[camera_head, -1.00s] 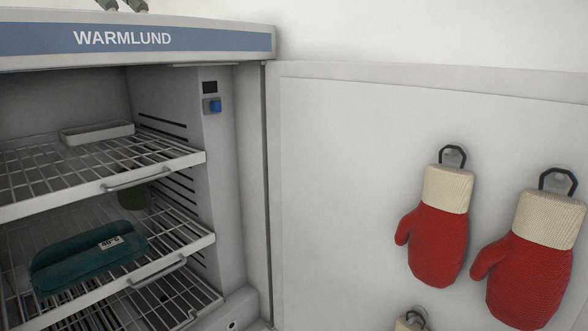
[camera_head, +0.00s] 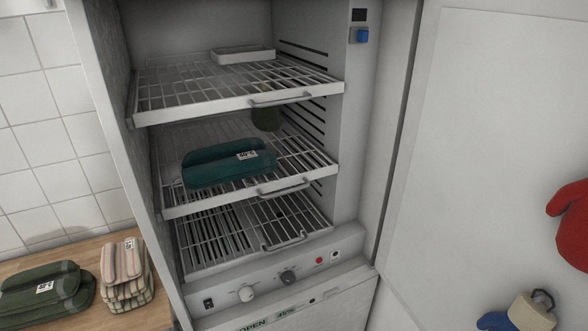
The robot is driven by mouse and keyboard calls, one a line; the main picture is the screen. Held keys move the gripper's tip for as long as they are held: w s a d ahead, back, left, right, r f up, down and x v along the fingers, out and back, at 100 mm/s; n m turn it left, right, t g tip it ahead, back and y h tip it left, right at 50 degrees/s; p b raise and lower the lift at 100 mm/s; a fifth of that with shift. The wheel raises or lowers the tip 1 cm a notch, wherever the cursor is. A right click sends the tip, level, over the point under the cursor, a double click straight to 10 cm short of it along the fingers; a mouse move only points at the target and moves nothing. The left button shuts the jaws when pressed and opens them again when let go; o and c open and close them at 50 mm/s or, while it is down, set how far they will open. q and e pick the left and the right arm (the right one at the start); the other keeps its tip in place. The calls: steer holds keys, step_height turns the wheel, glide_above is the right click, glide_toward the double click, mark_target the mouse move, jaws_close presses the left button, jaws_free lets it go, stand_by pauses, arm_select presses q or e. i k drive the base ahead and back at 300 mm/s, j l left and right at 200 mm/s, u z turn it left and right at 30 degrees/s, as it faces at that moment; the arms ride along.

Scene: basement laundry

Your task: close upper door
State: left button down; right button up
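The upper door (camera_head: 480,130) of the warming cabinet (camera_head: 345,210) stands wide open on the right, showing its inner face. Its hinge side meets the cabinet's right edge, and its far edge is out of the picture. A red mitten (camera_head: 574,225) hangs on the door at the right edge of the view, and a blue and cream mitten (camera_head: 525,315) hangs lower on it. Neither of my grippers is in view.
Wire shelves (camera_head: 230,103) inside hold a white tray (camera_head: 243,55), a folded green cloth (camera_head: 225,168) and a dark green item (camera_head: 266,118). A control panel (camera_head: 268,284) lies below. Folded towels (camera_head: 125,278) sit on a wooden counter (camera_head: 75,255) at left.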

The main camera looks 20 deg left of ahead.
mark_target(495, 122)
steer(key=k+j+u, duration=0.2)
steer(key=j, duration=0.15)
steer(key=j+u, duration=0.2)
steer(key=j, duration=0.15)
steer(key=k+j+u, duration=0.2)
steer(key=j, duration=0.25)
